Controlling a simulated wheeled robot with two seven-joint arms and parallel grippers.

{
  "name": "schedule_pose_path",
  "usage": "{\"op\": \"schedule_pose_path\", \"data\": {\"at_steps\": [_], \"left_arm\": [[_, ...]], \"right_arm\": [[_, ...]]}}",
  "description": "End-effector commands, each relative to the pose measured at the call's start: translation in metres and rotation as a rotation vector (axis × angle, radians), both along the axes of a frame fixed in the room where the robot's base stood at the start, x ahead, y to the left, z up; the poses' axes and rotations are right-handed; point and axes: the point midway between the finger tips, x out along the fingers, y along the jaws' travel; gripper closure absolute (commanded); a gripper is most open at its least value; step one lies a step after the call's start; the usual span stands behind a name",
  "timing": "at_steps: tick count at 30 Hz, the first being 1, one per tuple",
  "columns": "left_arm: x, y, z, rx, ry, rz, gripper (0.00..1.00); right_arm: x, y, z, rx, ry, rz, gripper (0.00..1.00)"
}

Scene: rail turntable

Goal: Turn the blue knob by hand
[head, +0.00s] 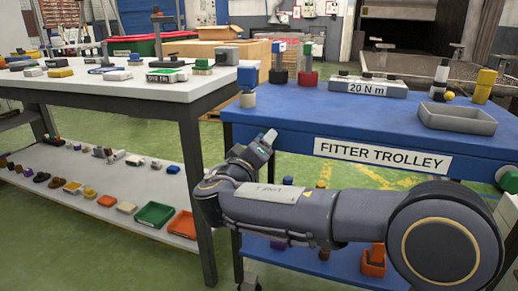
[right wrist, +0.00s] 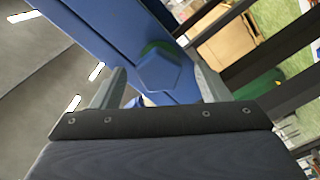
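A blue, many-sided knob (right wrist: 160,76) with a green patch behind its upper edge shows in the right wrist view, against the blue trolley (right wrist: 100,25). My right gripper (right wrist: 158,68) is open. Its two grey fingers stand apart at left and right of the knob in the picture, with gaps on both sides; I cannot tell how deep the knob sits between them. In the head view my right gripper (head: 267,138) is at the left front corner of the blue trolley (head: 330,115), and I cannot make out the blue knob there. My left gripper is not in view.
On the trolley top are a grey tray (head: 457,118), a "20 N m" block (head: 368,87) and several coloured cylinders. A white-topped table (head: 105,85) with small parts stands at left, with a low shelf (head: 100,205) holding bins. Green floor lies between them.

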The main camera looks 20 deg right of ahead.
Motion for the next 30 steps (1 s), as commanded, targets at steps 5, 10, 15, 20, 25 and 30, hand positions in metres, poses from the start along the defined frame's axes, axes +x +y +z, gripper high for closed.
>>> {"op": "schedule_pose_path", "data": {"at_steps": [5, 10, 15, 20, 25, 30], "left_arm": [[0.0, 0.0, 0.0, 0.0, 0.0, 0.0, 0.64], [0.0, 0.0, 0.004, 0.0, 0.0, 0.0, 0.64], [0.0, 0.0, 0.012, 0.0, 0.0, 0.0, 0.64], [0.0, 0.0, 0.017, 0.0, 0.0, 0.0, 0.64], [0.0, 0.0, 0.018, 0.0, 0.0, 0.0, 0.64], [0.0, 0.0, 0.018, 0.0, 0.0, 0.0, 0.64]], "right_arm": [[0.0, 0.0, 0.001, 0.0, -0.001, -0.001, 0.31], [-0.01, 0.007, 0.002, 0.0, -0.002, 0.002, 0.31], [-0.034, 0.024, 0.003, -0.001, 0.0, 0.004, 0.31], [-0.054, 0.038, 0.002, -0.001, 0.0, 0.003, 0.31], [-0.064, 0.043, 0.0, 0.0, 0.0, 0.0, 0.31], [-0.065, 0.044, 0.0, 0.0, -0.001, -0.001, 0.31]]}}
